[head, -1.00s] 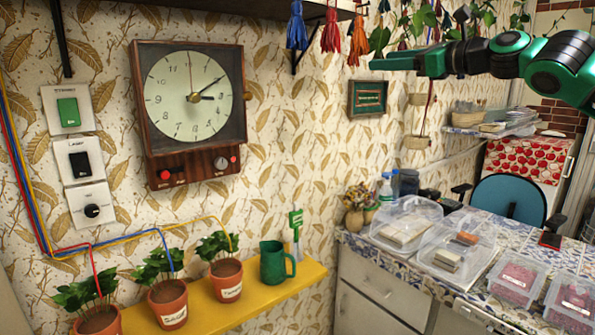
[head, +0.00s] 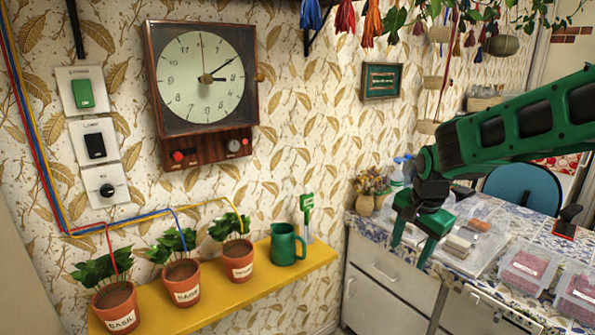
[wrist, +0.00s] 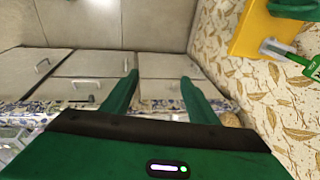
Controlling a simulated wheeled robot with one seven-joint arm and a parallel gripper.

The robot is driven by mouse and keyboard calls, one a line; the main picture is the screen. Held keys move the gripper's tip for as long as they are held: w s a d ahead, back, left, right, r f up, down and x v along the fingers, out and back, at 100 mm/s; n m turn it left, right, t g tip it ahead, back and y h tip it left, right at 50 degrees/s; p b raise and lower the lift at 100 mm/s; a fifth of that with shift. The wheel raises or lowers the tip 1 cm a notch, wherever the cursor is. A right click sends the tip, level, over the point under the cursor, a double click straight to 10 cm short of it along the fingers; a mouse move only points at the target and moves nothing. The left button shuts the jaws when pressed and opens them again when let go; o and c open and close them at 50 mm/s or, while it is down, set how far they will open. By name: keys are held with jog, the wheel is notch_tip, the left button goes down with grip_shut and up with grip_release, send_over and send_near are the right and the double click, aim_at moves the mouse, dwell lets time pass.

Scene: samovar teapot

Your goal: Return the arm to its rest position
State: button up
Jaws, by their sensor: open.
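My gripper (head: 410,246) hangs at the end of my green and black arm, fingers pointing down. It is in front of the counter's near left corner, to the right of the yellow shelf. The fingers are apart with nothing between them. In the wrist view my gripper (wrist: 158,88) shows both green fingers spread, with grey cabinet fronts (wrist: 95,65) beyond them.
The yellow shelf (head: 215,300) on the left bears several potted plants and a green mug (head: 287,245). The tiled counter (head: 510,225) on the right holds clear containers. A clock (head: 203,77) hangs on the wall. The space between shelf and counter is clear.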

jog(key=s+d+r+n+g+h, duration=0.1)
jog(key=s+d, duration=0.5)
jog(key=s, duration=0.3)
jog(key=s+d+r+n+g+h, duration=0.1)
jog(key=s+d+n, duration=0.1)
jog(key=s+d, duration=0.6)
jog(key=s+a+f+n+y, duration=0.1)
jog(key=s+y, duration=0.1)
jog(key=s, duration=1.3)
jog(key=shift+s+f+n+g, duration=0.35)
jog(key=shift+s+n+g, duration=0.05)
jog(key=shift+w+f, duration=0.25)
jog(key=shift+w, duration=0.4)
